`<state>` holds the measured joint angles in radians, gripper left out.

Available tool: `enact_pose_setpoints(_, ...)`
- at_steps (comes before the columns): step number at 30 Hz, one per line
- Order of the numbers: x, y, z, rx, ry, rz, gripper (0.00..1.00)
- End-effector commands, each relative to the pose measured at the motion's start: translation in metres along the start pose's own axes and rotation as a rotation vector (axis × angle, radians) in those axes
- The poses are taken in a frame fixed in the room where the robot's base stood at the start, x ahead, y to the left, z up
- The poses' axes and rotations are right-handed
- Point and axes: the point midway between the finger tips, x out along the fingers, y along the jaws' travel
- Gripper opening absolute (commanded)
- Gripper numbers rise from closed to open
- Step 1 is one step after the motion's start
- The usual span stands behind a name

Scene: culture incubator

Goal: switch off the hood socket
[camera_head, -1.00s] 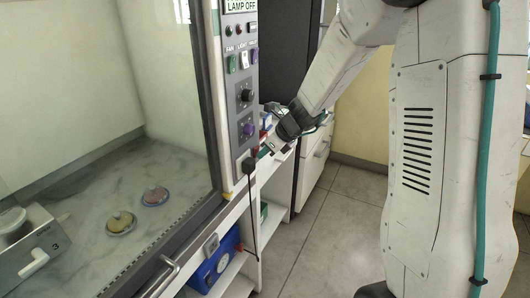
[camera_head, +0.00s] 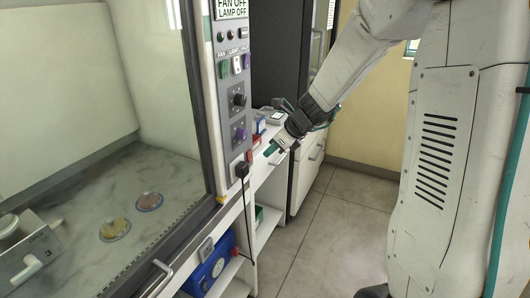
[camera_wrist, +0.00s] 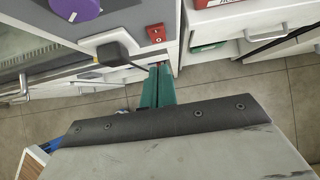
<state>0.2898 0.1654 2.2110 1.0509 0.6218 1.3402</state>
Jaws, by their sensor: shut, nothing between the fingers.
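The hood socket sits low on the hood's side panel, with a black plug (camera_head: 242,168) in it and a cord hanging down. The plug (camera_wrist: 113,53) also shows in the wrist view. A small red switch (camera_wrist: 156,33) is to the right of the plug; in the head view the red switch (camera_head: 250,155) shows at the panel edge. I cannot tell which way it is set. My gripper (camera_head: 269,151) is shut and empty, to the right of the panel. In the wrist view its teal fingers (camera_wrist: 158,72) point toward the area just below the red switch, seemingly apart from it.
The panel carries a purple knob (camera_wrist: 73,9), a black knob (camera_head: 239,100) and green, white and purple rockers. Its display (camera_head: 232,9) reads FAN OFF, LAMP OFF. Two dishes stand inside the hood. White drawers (camera_wrist: 262,25) are close on the right. The floor (camera_head: 300,235) is clear.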

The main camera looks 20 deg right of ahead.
Motion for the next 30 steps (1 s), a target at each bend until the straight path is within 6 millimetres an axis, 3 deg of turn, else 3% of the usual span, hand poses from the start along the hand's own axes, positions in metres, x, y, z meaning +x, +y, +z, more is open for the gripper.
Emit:
enact_pose_setpoints(6,-0.054,-0.006,-0.004,0.008,-0.001,-0.011,0.00)
enact_pose_setpoints(12,-0.078,-0.006,-0.005,0.010,0.000,-0.008,0.00)
enact_pose_setpoints(25,-0.083,-0.004,-0.004,0.007,0.002,-0.004,0.00)
enact_pose_setpoints(30,-0.073,-0.007,-0.017,0.009,0.003,-0.005,0.00)
